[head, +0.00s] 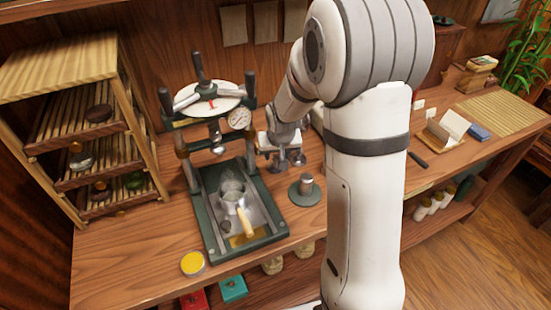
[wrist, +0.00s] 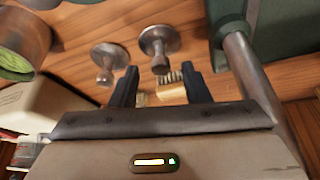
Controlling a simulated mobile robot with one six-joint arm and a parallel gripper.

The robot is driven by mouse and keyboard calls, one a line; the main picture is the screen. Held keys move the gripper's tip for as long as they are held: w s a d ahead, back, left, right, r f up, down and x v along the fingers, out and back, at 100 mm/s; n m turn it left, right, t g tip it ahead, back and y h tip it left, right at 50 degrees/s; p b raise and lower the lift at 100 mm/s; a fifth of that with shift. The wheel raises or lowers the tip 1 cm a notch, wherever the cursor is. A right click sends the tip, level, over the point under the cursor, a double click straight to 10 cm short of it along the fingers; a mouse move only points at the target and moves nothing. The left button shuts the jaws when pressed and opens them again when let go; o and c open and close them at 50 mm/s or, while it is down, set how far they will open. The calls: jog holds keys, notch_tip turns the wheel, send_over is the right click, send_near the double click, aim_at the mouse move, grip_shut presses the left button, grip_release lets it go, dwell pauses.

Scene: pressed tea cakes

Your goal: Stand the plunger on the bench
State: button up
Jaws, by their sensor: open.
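Two small metal plunger-like pieces, each a round disc with a knobbed stem, stand disc-down on the bench. I cannot tell which is the plunger meant. My gripper (wrist: 159,70) is open, and nothing is clearly held between its fingers.
The green-framed press (head: 206,200) stands to the left, holding a metal mould and a pale-handled tool (head: 245,221). A dark green disc with a metal cylinder (head: 306,184) is nearer. A slatted rack (head: 85,130) is at far left. The front left bench is mostly clear.

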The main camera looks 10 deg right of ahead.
jog(key=v, duration=0.7)
jog(key=s+r+g, duration=0.1)
jog(key=s+r, duration=0.2)
jog(key=s, duration=0.8)
jog(key=s+r, duration=0.3)
jog(key=s, duration=0.9)
jog(key=shift+s+r+n+g, duration=0.2)
jog(key=shift+r+n+g, duration=0.1)
jog(key=shift+n+g, duration=0.1)
